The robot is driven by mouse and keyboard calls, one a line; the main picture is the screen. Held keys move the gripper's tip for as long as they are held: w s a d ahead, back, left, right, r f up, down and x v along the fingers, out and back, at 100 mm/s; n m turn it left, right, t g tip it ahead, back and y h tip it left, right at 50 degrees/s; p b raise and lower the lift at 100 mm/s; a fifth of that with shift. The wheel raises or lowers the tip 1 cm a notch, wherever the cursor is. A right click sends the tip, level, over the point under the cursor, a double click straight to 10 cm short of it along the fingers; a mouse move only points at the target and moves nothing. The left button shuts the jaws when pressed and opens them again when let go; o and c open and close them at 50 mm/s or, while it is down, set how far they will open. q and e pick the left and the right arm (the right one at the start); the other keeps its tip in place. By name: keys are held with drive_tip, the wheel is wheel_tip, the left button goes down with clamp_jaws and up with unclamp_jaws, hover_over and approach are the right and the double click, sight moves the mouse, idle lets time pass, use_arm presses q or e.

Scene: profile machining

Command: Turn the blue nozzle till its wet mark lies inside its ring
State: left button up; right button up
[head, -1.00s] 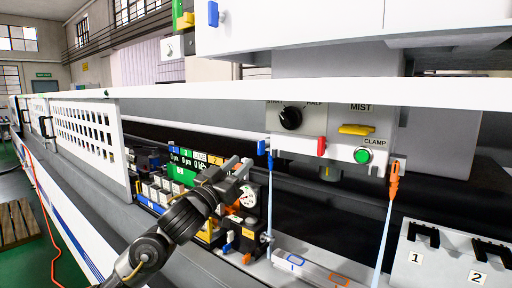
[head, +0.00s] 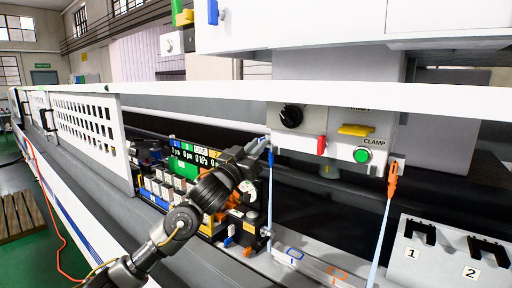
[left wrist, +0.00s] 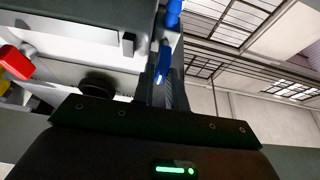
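The blue nozzle (left wrist: 162,62) hangs under the left end of the control panel, and a thin pale-blue jet (head: 269,205) falls from there. In the head view my left gripper (head: 258,147) is up against the nozzle and mostly covers it. In the left wrist view the nozzle shows just beyond the gripper body, at the fingers. I cannot tell whether the fingers touch it or are shut on it. A blue ring (head: 295,254) is marked on the pale bed below. The jet comes down left of this ring; its wet mark is not clear. My right gripper is not in view.
An orange nozzle (head: 392,178) with its own jet hangs at the panel's right end, and an orange ring (head: 340,275) lies below.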

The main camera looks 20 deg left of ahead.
use_arm(q)
clamp_jaws()
drive_tip(key=n+y+p, duration=0.1)
drive_tip(key=n, duration=0.1)
drive_tip(key=shift+n+p, duration=0.3)
drive_tip(key=o, duration=0.5)
unclamp_jaws()
